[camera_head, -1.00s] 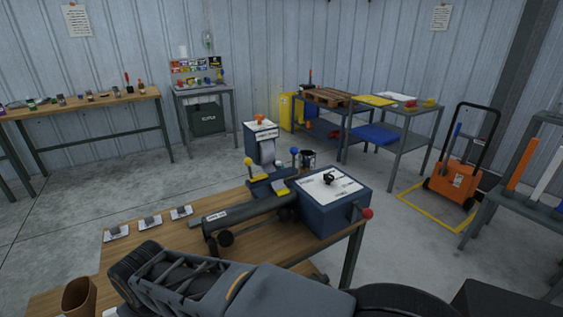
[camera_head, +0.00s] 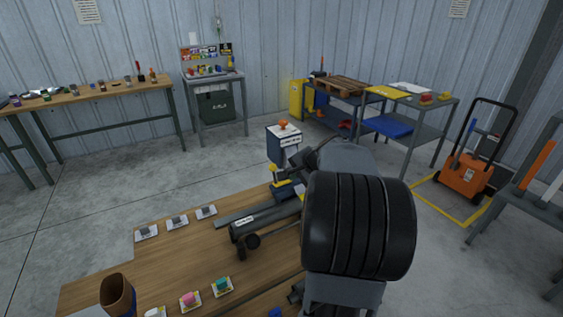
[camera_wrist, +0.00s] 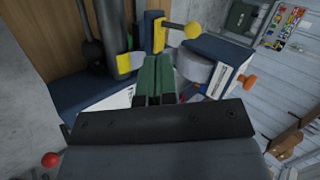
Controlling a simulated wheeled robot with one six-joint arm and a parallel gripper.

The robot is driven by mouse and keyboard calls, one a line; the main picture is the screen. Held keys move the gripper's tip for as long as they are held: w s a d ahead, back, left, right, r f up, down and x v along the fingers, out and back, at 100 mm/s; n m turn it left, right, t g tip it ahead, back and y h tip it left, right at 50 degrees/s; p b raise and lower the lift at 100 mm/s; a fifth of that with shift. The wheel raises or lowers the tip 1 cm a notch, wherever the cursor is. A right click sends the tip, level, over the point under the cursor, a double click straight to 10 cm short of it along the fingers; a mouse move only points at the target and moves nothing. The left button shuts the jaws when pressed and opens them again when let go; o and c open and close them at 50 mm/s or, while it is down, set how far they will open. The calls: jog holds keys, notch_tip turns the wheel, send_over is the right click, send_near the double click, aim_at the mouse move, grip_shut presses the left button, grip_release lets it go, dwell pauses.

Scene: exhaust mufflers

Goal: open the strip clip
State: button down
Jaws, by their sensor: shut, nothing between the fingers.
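My gripper (camera_wrist: 157,72) shows in the wrist view as two green fingers pressed together, with nothing between them. Its tips are near a grey strip (camera_wrist: 194,69) that comes out of a dark blue box (camera_wrist: 222,58). The box has an orange knob (camera_wrist: 249,82); in the head view the knob (camera_head: 283,124) sits on top of the box (camera_head: 283,141). I cannot tell which part is the strip clip, or whether the fingers touch the strip. A blue post (camera_wrist: 153,22) with a yellow-ball lever (camera_wrist: 192,31) stands just beyond the fingertips.
A grey muffler pipe (camera_head: 262,219) lies on the wooden bench (camera_head: 190,255). Several small parts on cards (camera_head: 178,222) and a brown cup (camera_head: 117,296) are at its left and front. A red ball (camera_wrist: 50,159) is at the lower left in the wrist view.

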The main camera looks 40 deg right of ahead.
jog(key=d+m, duration=0.1)
jog(key=d, duration=0.2)
jog(key=p, duration=0.2)
send_over(280, 184)
jog(key=shift+t+h, duration=0.3)
jog(key=shift+f, duration=2.9)
